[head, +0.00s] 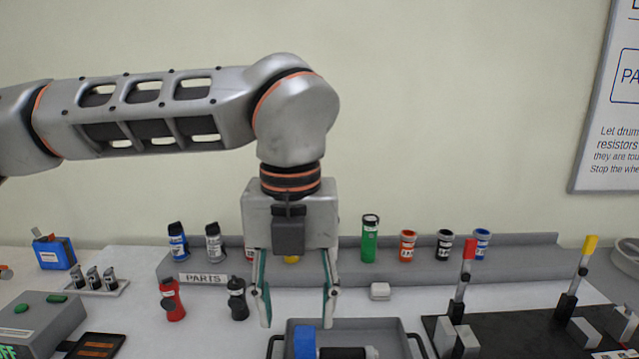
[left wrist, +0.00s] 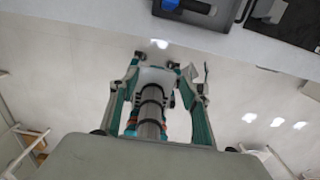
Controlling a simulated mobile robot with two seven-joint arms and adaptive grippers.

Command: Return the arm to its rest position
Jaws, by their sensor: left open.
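My left arm comes in from the left in the head view, raised in front of the pale wall. My left gripper (head: 297,312) points straight down, its two fingers spread apart with nothing between them. It hangs above or in front of the left part of a grey tray (head: 392,339); the exact height is hard to tell. In the left wrist view the fingers (left wrist: 165,65) of the left gripper also stand apart. My right gripper does not show.
The tray holds a blue and black part (head: 340,352). A parts rack (head: 400,270) with several small bottles stands behind. At right are upright clamps with a red handle (head: 469,249) and a yellow handle (head: 590,243). A grey box (head: 40,318) with green buttons is at left.

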